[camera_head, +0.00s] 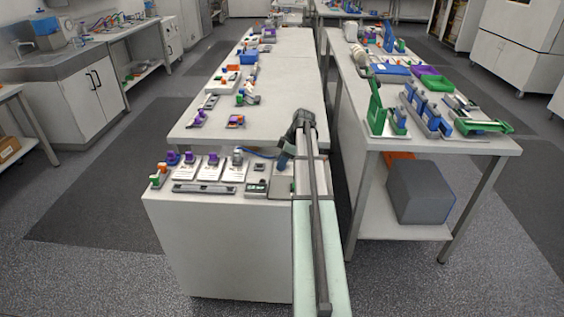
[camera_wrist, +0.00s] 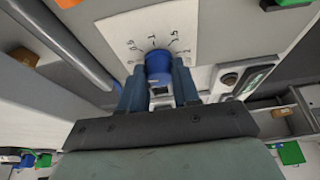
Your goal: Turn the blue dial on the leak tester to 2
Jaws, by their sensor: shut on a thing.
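The blue dial (camera_wrist: 158,64) stands out from a white scale plate (camera_wrist: 150,25) on the leak tester in the wrist view. Small black marks and numbers curve around the dial; they are small and blurred, and I cannot tell which one the dial points to. My gripper (camera_wrist: 157,76) is shut on the dial, one blue-grey finger on each side. In the head view my gripper (camera_head: 283,162) reaches down at the right end of the near bench, and the dial is hidden there.
A round button and a dark display (camera_wrist: 257,78) lie right of the dial in the wrist view. In the head view, several plates with small coloured parts (camera_head: 209,168) line the bench to the left. A second table (camera_head: 450,143) with racks stands to the right.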

